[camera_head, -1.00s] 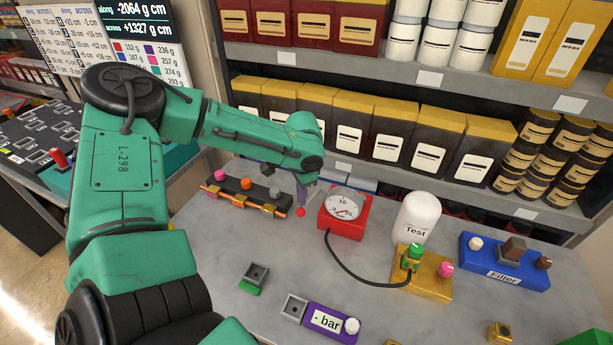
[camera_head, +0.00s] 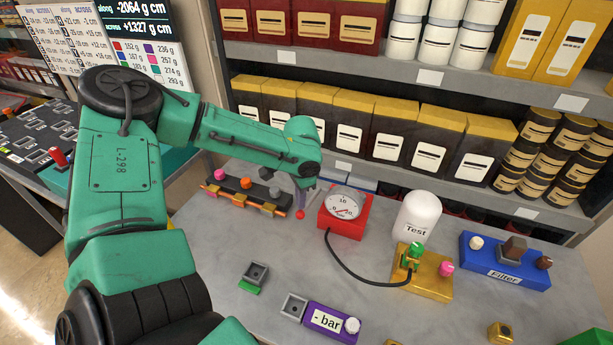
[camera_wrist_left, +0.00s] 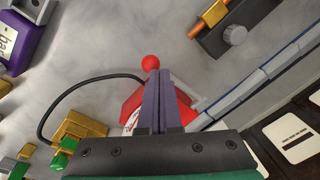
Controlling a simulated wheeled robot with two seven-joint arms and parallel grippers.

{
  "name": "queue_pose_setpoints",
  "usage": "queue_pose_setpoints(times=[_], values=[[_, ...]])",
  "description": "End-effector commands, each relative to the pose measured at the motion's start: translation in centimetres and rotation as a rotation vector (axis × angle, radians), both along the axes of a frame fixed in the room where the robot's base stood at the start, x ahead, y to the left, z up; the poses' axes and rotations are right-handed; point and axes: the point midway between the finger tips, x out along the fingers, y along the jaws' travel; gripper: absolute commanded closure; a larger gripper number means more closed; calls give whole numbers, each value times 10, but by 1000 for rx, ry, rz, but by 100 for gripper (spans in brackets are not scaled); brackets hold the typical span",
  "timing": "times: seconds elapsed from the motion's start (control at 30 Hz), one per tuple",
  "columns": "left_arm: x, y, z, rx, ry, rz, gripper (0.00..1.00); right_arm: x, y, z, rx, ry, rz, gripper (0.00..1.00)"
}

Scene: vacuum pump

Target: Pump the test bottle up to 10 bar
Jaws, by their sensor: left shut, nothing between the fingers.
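The white bottle marked Test (camera_head: 417,217) stands upright on a yellow base (camera_head: 432,285) with a green and a pink knob. A black hose runs from the base to the red gauge box (camera_head: 345,226), whose white dial (camera_head: 342,204) carries a red needle. A small red ball (camera_head: 300,214) sits at the left of the box; it shows in the left wrist view (camera_wrist_left: 151,62) just beyond my fingertips. My left gripper (camera_head: 304,197) is shut and empty, close beside the gauge box. Whether it touches the ball or box I cannot tell. My right gripper is not in view.
A manifold with coloured knobs and a copper pipe (camera_head: 240,203) lies to the left. A blue Filter block (camera_head: 505,265) stands at the right. A purple block marked "- bar" (camera_head: 326,323) lies in front. Loaded shelves (camera_head: 350,165) close off the back.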

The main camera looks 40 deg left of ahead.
Motion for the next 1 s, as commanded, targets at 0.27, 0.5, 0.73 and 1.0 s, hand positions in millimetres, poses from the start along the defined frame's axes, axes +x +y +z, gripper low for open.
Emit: queue_pose_setpoints(times=[0.27, 0.5, 0.73, 1.0], values=[[-2, 0, -3, 0, 0, 0, 100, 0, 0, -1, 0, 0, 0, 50], [-4, -1, -5, 0, 1, 1, 100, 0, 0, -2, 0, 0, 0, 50], [-6, -2, -7, 0, 1, 1, 100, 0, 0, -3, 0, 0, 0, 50], [-7, -2, -10, 0, 0, 0, 100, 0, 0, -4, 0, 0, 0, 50]])
